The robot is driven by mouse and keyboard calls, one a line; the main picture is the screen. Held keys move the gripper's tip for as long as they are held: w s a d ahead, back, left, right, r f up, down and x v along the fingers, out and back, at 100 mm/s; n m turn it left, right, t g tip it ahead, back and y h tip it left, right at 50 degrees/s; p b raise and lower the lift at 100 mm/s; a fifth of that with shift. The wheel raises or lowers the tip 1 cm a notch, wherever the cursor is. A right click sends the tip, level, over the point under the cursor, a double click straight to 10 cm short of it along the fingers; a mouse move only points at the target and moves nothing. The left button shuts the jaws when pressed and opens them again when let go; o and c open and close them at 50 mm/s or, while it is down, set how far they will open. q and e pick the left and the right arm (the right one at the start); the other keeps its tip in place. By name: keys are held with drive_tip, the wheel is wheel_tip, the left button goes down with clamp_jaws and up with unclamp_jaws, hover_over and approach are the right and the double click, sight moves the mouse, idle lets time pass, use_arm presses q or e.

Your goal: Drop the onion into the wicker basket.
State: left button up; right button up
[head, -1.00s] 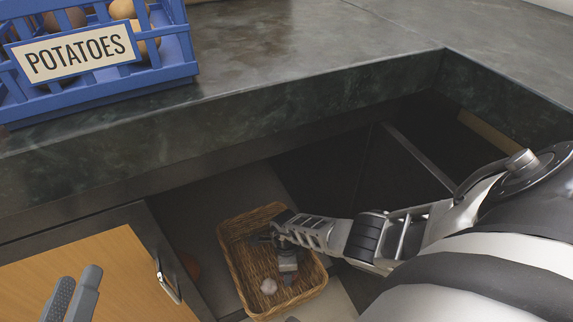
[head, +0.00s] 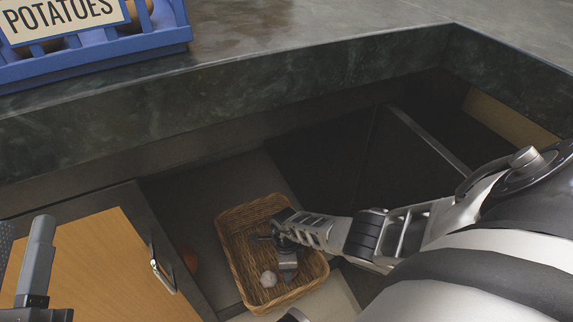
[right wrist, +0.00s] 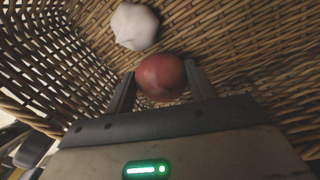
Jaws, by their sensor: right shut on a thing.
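The red onion (right wrist: 162,75) is between the two fingers of my right gripper (right wrist: 161,88) in the right wrist view, and the gripper is shut on it. The wicker basket (head: 237,262) stands low, below the counter edge in the head view. Its woven wall (right wrist: 50,60) surrounds the fingers in the right wrist view. My right gripper (head: 287,263) is inside the basket's outline in the head view, where the onion is hidden. My left gripper (head: 20,235) is at the lower left edge, fingers apart and empty, partly cut off.
A pale garlic bulb (head: 268,279) lies in the basket, close to the onion in the right wrist view. A blue potato crate (head: 100,58) stands on the stone counter (head: 300,60).

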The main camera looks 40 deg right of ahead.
use_arm(q)
drive_tip(key=shift+r+m+h, duration=0.3)
drive_tip(key=shift+r+m, duration=0.4)
use_arm(e)
drive_tip(key=shift+f, duration=0.25)
drive_tip(key=o, duration=1)
